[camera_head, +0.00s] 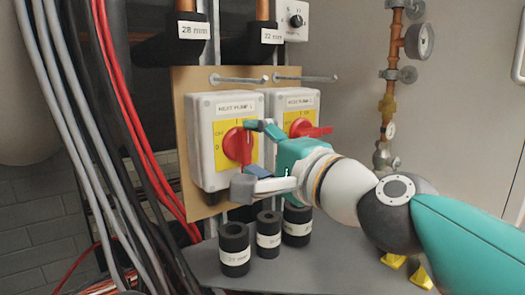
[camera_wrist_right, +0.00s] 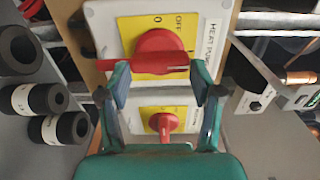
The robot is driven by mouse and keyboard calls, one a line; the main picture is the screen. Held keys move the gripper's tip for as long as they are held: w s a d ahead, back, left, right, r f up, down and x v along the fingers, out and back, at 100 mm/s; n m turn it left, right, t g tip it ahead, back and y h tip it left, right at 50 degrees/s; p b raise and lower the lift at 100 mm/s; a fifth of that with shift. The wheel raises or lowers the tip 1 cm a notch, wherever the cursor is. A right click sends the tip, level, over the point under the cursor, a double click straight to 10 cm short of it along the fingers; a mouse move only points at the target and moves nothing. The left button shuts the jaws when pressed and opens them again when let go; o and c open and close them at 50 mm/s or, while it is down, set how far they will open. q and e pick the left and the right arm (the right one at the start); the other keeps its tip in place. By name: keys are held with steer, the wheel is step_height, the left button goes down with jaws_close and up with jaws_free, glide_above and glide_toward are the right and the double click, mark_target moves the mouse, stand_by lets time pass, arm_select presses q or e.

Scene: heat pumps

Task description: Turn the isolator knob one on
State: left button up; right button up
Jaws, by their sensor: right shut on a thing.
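The left isolator box (camera_head: 205,165) is white with a yellow plate and a red knob (camera_head: 238,147). Its small top label is blurred. The same knob is large in the wrist view (camera_wrist_right: 158,45), where its bar lies crosswise between the fingertips. In the head view this bar runs roughly up and down. My right gripper (camera_head: 256,155) has one finger at the upper end of the bar and one at the lower end, shut on it. It also shows in the wrist view (camera_wrist_right: 160,78). My left gripper is out of view.
A second isolator with a red knob (camera_head: 304,128) stands right beside it, its handle pointing right. Black foam sleeves (camera_head: 234,249) stand on the grey shelf (camera_head: 320,265) below. Cables (camera_head: 75,110) hang at left. A gauge (camera_head: 419,41) on copper pipe is at right.

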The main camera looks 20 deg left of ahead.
steer(key=o, duration=0.8)
steer(key=shift+w, duration=0.1)
steer(key=o, duration=0.3)
steer(key=shift+w, duration=0.1)
steer(key=shift+o, duration=0.2)
steer(key=v, duration=1.2)
steer(key=shift+f, duration=0.15)
